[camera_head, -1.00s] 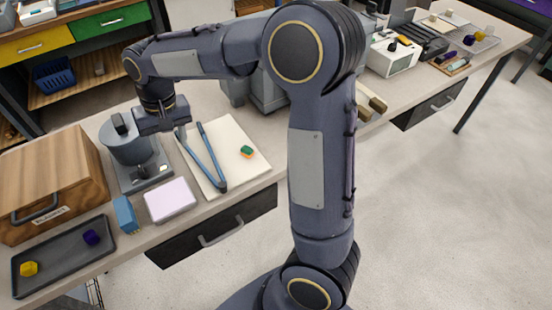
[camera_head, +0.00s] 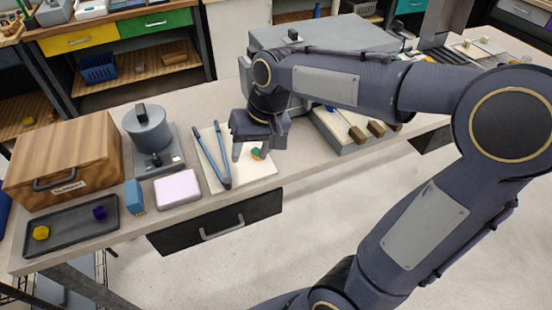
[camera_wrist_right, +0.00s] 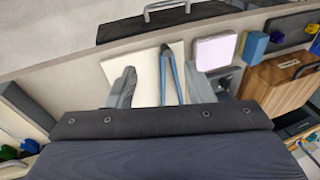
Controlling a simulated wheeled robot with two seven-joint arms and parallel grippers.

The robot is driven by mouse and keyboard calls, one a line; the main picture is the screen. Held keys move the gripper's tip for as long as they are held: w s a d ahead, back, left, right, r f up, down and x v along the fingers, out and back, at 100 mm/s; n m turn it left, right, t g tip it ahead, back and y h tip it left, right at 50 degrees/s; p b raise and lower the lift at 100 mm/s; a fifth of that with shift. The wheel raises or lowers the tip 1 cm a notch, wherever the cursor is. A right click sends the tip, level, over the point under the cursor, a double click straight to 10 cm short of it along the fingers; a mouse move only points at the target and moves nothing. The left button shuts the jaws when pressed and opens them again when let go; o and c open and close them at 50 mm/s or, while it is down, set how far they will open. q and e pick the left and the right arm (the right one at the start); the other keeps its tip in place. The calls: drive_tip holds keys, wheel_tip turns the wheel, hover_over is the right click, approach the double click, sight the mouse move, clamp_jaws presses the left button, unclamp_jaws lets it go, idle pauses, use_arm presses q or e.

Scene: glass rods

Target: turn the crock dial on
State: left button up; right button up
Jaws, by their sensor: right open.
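The grey crock (camera_head: 147,131) with a black lid handle stands on a grey base (camera_head: 172,168) at the left of the bench. A small dark dial (camera_head: 156,158) shows low on its front; its setting is too small to tell. In the right wrist view part of the base (camera_wrist_right: 234,77) shows beside a finger. My right gripper (camera_head: 251,150) is open and empty, above the white board (camera_head: 236,186), to the right of the crock and apart from it. My left gripper is not in view.
A pink-white box (camera_head: 178,189), blue block (camera_head: 134,196), dark tray (camera_head: 70,226) and wooden box (camera_head: 62,163) stand around the crock's front and left.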

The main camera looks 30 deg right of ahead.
drive_tip(key=shift+s+d, duration=0.3)
drive_tip(key=shift+s, duration=0.35)
drive_tip(key=shift+s+d, duration=0.3)
drive_tip(key=shift+s, duration=0.35)
